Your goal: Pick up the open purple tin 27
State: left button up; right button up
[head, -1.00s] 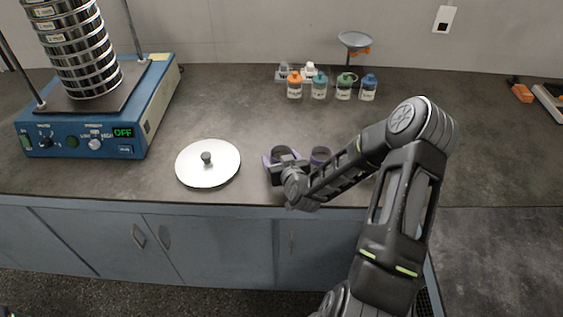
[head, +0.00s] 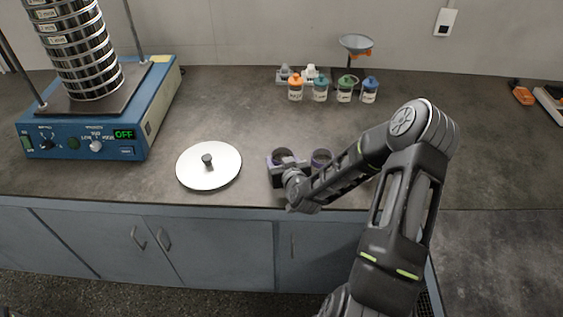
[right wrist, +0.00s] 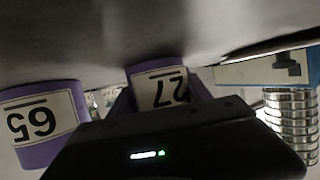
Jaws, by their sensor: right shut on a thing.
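The purple tin 27 (right wrist: 158,66) shows its number label upside down in the middle of the right wrist view. In the head view it is the left of two open tins (head: 283,154) near the counter's front edge, partly hidden by my gripper. My right gripper (head: 282,168) is shut on tin 27 from the front. Its fingertips are hard to make out. I cannot tell whether the tin is clear of the counter. My left gripper is not in view.
Another purple tin, 65 (right wrist: 40,150), stands close to the right in the head view (head: 321,155). A round metal lid (head: 215,178) lies to the left. The sieve shaker (head: 85,148) stands at the far left. Several small bottles (head: 320,92) stand behind. The counter between is clear.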

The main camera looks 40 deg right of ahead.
notch_tip(320, 180, up, 10)
jog(key=shift+b, duration=0.45)
dwell(0.6)
jog(key=s+a+r+n+y, duration=0.1)
jog(key=a+r+n+y, duration=0.1)
jog(key=a, duration=0.9)
jog(key=s+a+r+n+y, duration=0.1)
jog(key=a+r+y, duration=0.1)
jog(key=a, duration=0.9)
jog(key=shift+a+r+n+t, duration=0.35)
jog(key=shift+r+n+t, duration=0.05)
jog(key=shift+r, duration=0.4)
